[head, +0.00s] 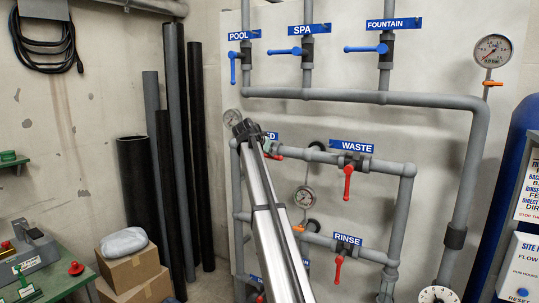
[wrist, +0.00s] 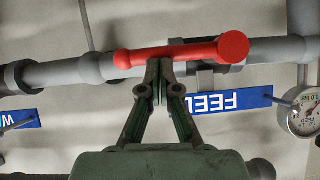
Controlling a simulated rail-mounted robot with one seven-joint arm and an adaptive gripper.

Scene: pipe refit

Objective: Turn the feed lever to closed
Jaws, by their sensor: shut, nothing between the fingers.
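The red feed lever (wrist: 185,52) lies nearly along its grey pipe in the wrist view, slightly tilted, with a thick round end at the right. The blue feed label (wrist: 225,100) appears upside down below it. My gripper (wrist: 158,68) is shut and empty, its fingertips at the lever's lower edge near the thinner left end. I cannot tell whether they touch it. In the head view, my gripper (head: 246,130) and arm cover most of the feed valve; only a bit of the red lever (head: 273,157) and the label's end (head: 271,136) show.
The waste lever (head: 348,182) and rinse lever (head: 338,268) hang down to the right of my arm. A gauge (wrist: 304,110) sits close to the feed valve. Blue levers for pool (head: 233,66), spa (head: 285,51) and fountain (head: 366,48) are above.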

